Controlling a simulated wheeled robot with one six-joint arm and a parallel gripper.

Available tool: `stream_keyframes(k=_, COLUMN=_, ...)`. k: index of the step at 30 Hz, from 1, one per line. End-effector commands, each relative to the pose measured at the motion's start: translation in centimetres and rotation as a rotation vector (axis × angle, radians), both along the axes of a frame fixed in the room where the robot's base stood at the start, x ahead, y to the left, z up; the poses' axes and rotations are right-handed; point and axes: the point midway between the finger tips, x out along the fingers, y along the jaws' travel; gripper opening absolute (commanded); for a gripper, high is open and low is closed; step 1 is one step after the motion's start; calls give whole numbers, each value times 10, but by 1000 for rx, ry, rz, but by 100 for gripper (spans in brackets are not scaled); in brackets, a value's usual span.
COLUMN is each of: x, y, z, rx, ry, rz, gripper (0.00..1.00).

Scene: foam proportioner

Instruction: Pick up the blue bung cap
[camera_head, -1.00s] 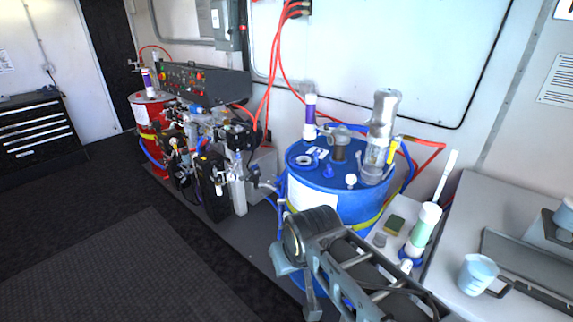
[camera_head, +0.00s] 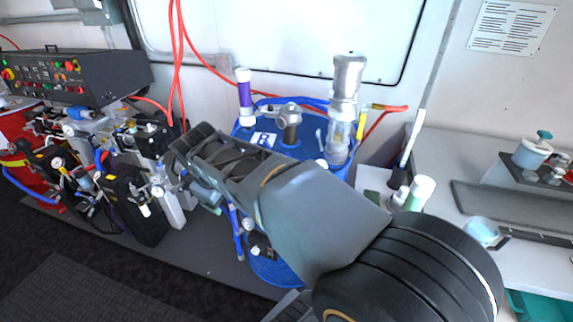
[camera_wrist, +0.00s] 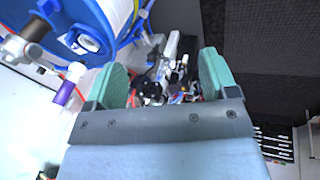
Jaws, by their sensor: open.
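The blue drum (camera_head: 315,150) stands behind my arm in the head view, and my arm hides part of its lid. The drum also shows at the upper left of the wrist view (camera_wrist: 75,10), with a white-ringed bung opening (camera_wrist: 88,43) on its lid. I cannot make out the blue bung cap for certain in either current view. My gripper (camera_wrist: 163,78) is open and empty, its two green finger pads wide apart, with the drum lid to their left.
A clear cylinder with a metal top (camera_head: 345,105), a purple-and-white tube (camera_head: 244,92) and a grey pump fitting (camera_head: 289,122) rise from the drum lid. Red hoses hang behind. The proportioner machinery (camera_head: 125,165) is at left; a grey bench (camera_head: 450,165) is at right.

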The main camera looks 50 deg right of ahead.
Motion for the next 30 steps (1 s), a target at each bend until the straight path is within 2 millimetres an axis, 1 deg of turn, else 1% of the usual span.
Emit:
stream_keyframes(k=1, x=23, y=-20, z=-17, rx=-88, ry=71, rz=61, gripper=79)
stream_keyframes(k=2, x=35, y=-32, z=-21, rx=-144, ry=116, rz=102, gripper=79)
stream_keyframes(k=3, x=51, y=-49, z=-25, rx=-215, ry=180, rz=156, gripper=79)
stream_keyframes(k=5, x=75, y=-74, z=-34, rx=-316, ry=279, rz=231, gripper=79)
stream_keyframes(k=6, x=90, y=-91, z=-40, rx=-378, ry=349, rz=279, gripper=79)
stream_keyframes(k=8, x=110, y=-117, z=-50, rx=-461, ry=458, rz=341, gripper=79)
stream_keyframes(k=9, x=122, y=-133, z=-57, rx=-511, ry=530, rz=378, gripper=79)
stream_keyframes(k=12, x=147, y=-171, z=-76, rx=-610, ry=704, rz=454, gripper=79)
stream_keyframes(k=15, x=165, y=-202, z=-93, rx=-677, ry=860, rz=510, gripper=79)
stream_keyframes(k=18, x=177, y=-225, z=-107, rx=-719, ry=986, rz=546, gripper=79)
stream_keyframes(k=21, x=184, y=-241, z=-117, rx=-744, ry=1079, rz=570, gripper=79)
stream_keyframes(k=26, x=187, y=-259, z=-127, rx=-759, ry=1158, rz=586, gripper=79)
stream_keyframes(k=30, x=181, y=-281, z=-136, rx=-761, ry=1177, rz=590, gripper=79)
